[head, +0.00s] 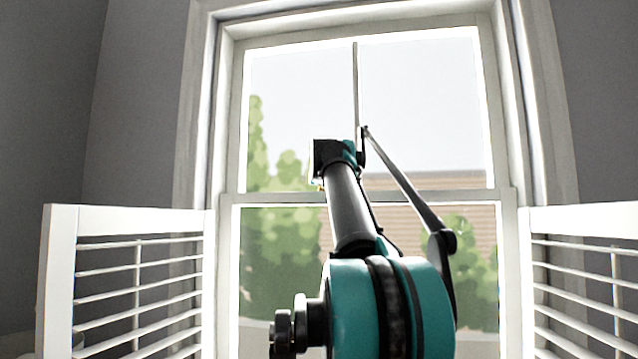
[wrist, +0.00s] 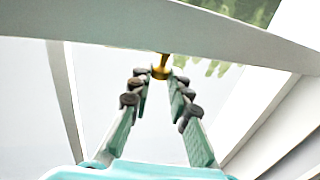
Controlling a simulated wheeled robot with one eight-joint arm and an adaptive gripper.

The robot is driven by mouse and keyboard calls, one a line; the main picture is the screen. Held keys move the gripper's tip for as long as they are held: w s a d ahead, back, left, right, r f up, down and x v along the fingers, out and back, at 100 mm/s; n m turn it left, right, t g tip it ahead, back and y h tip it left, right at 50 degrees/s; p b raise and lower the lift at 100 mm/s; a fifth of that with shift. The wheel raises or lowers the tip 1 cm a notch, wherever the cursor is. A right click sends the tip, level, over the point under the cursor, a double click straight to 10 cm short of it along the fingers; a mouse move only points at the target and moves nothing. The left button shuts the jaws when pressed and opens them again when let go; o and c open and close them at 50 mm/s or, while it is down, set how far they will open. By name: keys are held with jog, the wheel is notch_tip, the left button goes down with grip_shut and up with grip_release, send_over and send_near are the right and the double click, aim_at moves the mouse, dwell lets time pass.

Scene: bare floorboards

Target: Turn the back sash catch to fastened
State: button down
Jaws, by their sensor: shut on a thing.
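The brass sash catch (wrist: 161,69) sits at the edge of the white meeting rail (wrist: 190,32) in the wrist view. My gripper (wrist: 163,76) is shut on the catch, with one fingertip on each side of it. In the head view a small gold spot of the catch (head: 321,186) shows beside my arm at the rail. My arm hides most of the catch and the fingers there. I cannot tell the exact angle of the catch.
The tall white sash window (head: 508,190) has two glazed sashes, with trees and a brick building outside. White louvred shutters stand open at the left (head: 135,215) and right (head: 585,220). Grey walls (head: 50,110) flank the frame.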

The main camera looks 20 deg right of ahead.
jog(key=s+d+n+y, duration=0.1)
jog(key=n+y, duration=0.2)
jog(key=y, duration=0.2)
jog(key=s+d+n+g+y, duration=0.1)
jog(key=d+n+y, duration=0.1)
jog(key=y, duration=0.3)
jog(key=s+d+n+g+y, duration=0.1)
jog(key=n+y, duration=0.4)
jog(key=shift+s+d, duration=0.3)
jog(key=shift+s, duration=0.1)
jog(key=shift+y, duration=0.3)
jog(key=c, duration=1.4)
grip_release()
jog(key=shift+c, duration=0.2)
jog(key=v, duration=1.2)
jog(key=shift+d+r, duration=0.1)
